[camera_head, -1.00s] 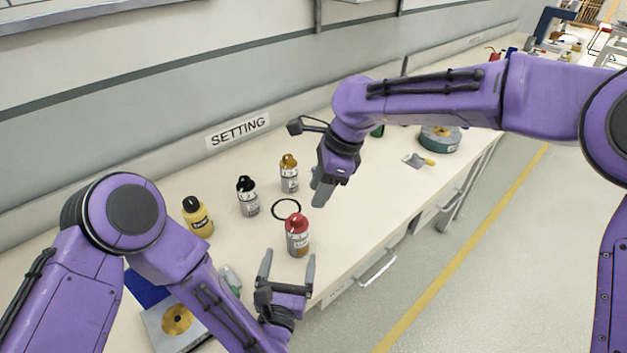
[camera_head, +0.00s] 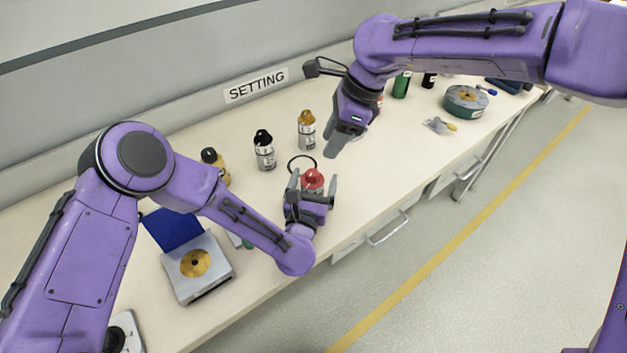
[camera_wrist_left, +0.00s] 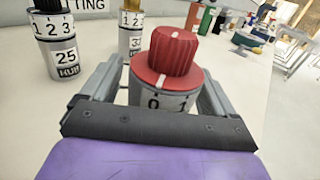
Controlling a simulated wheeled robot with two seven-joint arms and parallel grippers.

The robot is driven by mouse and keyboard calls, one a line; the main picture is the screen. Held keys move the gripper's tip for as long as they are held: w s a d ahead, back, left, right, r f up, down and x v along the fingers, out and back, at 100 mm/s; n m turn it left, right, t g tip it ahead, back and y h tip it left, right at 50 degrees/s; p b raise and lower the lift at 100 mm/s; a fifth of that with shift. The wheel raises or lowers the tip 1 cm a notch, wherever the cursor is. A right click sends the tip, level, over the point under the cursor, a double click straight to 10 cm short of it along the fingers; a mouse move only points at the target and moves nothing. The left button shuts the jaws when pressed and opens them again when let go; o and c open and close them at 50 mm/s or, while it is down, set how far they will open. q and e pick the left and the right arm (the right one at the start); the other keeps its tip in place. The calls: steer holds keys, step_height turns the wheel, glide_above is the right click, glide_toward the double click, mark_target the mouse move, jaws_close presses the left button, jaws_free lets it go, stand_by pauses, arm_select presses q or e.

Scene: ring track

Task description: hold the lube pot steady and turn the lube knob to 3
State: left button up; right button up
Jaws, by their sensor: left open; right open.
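The pot with the red knob (camera_head: 312,181) stands upright on the bench; its name label is hidden, so I cannot read whether it is the lube pot. In the left wrist view, its ribbed red knob (camera_wrist_left: 174,50) has a white mark, the red collar below has another, and 0 and 1 show on the white band. My left gripper (camera_head: 312,188) is open, one finger on each side of this pot; contact is unclear. My right gripper (camera_head: 338,146) points down above the bench, open and empty, behind and right of the red knob.
A box with a gold disc (camera_head: 212,281) lies at left; a green round container (camera_head: 465,110) stands at right.

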arm_select(q)
steer(key=c, duration=1.2)
arm_select(e)
steer(key=shift+o, duration=1.2)
steer(key=w+d+f+n+t, duration=0.5)
steer(key=w+d, duration=0.2)
steer(key=w, duration=0.2)
steer(key=n+g+y, duration=0.1)
steer(key=n+y, duration=1.3)
steer(key=n, duration=1.5)
glide_toward(312, 172)
steer(key=x, duration=1)
steer(key=shift+f, duration=0.1)
steer(key=c, duration=0.9)
